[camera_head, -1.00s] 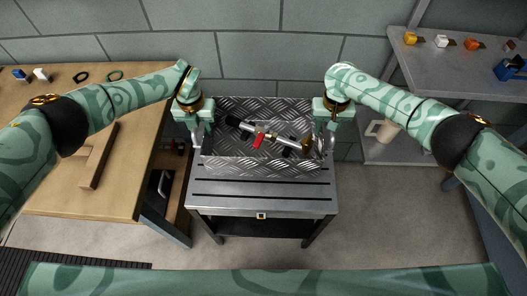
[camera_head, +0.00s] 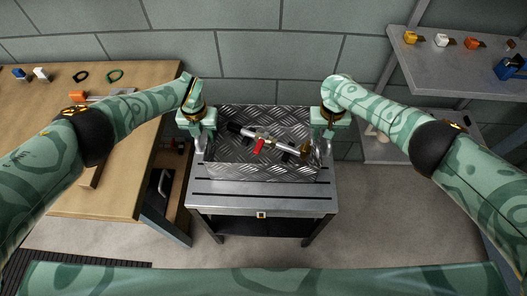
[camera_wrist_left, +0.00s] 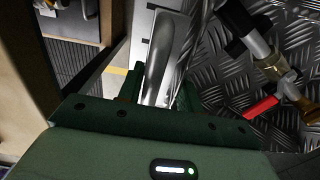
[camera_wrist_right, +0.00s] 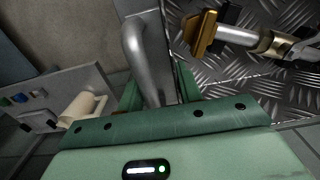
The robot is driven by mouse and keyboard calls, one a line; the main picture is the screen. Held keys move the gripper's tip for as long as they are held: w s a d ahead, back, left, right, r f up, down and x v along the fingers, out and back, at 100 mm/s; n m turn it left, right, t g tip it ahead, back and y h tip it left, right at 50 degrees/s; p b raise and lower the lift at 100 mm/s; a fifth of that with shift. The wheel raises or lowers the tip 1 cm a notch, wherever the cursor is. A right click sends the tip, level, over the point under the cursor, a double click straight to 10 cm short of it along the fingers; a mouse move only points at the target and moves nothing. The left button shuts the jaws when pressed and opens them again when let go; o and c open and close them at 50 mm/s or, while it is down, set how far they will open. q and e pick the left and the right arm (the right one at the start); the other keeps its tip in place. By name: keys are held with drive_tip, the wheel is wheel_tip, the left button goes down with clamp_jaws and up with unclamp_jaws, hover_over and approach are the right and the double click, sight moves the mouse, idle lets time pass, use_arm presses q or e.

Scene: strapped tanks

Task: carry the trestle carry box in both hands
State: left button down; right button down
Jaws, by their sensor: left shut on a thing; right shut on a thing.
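The trestle carry box (camera_head: 262,173), a diamond-plate metal box with a bar handle at each end, is above or on the slotted grey trestle (camera_head: 262,205); I cannot tell whether it touches. Inside lies a pipe assembly with a red lever (camera_head: 259,146) and a brass end. My left gripper (camera_head: 203,150) is shut on the left handle, which shows in the left wrist view (camera_wrist_left: 163,60). My right gripper (camera_head: 320,150) is shut on the right handle, which shows in the right wrist view (camera_wrist_right: 143,60). The box looks about level. The fingertips are partly hidden.
A wooden workbench (camera_head: 130,185) with small items stands to the left. A grey shelf unit (camera_head: 440,75) with several coloured pieces stands at the right, with a beige mug (camera_wrist_right: 85,108) on its lower level. A block wall is behind. Floor is clear right of the trestle.

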use_arm(q)
drive_tip(key=c, duration=1.1)
unclamp_jaws()
drive_tip(key=shift+a+f, duration=0.1)
drive_tip(key=shift+a, duration=0.05)
use_arm(e)
drive_tip(key=c, duration=1.1)
unclamp_jaws()
drive_tip(key=shift+d, duration=0.15)
use_arm(q)
drive_tip(key=shift+o, duration=0.8)
use_arm(e)
drive_tip(key=shift+o, duration=0.8)
use_arm(q)
drive_tip(key=shift+s, duration=0.1)
use_arm(e)
drive_tip(key=shift+s, duration=0.1)
drive_tip(key=shift+r, duration=0.15)
use_arm(q)
wheel_tip(320, 180, up, 12)
use_arm(e)
wheel_tip(320, 180, up, 12)
